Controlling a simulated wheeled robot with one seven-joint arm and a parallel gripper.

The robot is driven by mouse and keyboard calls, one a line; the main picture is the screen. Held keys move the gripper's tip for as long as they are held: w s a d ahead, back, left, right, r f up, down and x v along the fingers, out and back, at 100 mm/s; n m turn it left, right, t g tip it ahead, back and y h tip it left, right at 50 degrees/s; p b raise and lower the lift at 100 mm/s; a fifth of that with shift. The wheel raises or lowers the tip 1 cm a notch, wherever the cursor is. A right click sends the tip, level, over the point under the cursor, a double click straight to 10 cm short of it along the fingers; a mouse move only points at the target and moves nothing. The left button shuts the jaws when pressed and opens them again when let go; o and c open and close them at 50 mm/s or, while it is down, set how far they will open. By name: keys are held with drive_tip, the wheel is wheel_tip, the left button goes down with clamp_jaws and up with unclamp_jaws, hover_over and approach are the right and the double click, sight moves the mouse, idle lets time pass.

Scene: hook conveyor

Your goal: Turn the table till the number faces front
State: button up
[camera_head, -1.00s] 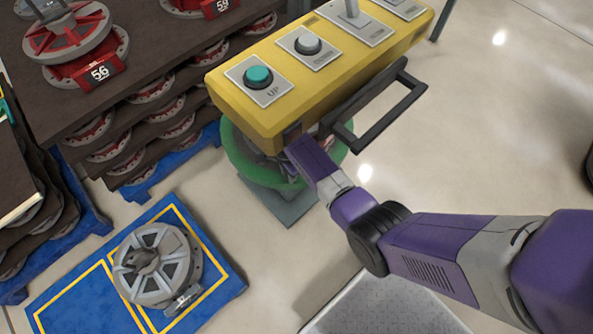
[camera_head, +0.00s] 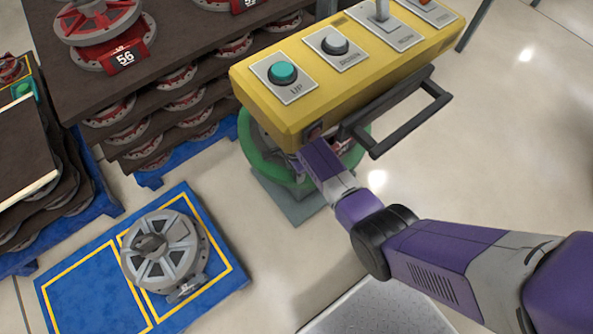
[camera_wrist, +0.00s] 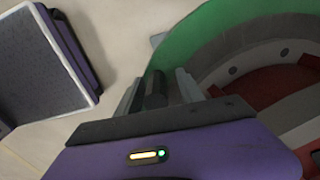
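The table is a green-rimmed round turntable (camera_head: 258,160) on a grey base plate, partly hidden under the yellow control box. A red and grey round part sits inside the rim; a small red patch with pale marks (camera_head: 343,146) shows at its right, too small to read. In the wrist view the green rim (camera_wrist: 205,32) curves close beside my gripper (camera_wrist: 157,88), with the red and grey part to its right. A dark upright piece stands between the two grey fingers; I cannot tell whether they press on it. In the head view the fingers are hidden beneath the box.
The yellow control box (camera_head: 340,75), with buttons, a lever and a black handle (camera_head: 405,115), hangs over the turntable. A grey wheel part (camera_head: 165,252) lies on a blue pallet (camera_head: 85,290) at lower left. Racks of red parts stand behind. Floor to the right is clear.

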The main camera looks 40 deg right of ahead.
drive_tip(key=shift+s, duration=0.1)
drive_tip(key=shift+r+p, duration=0.85)
drive_tip(key=shift+r, duration=3.05)
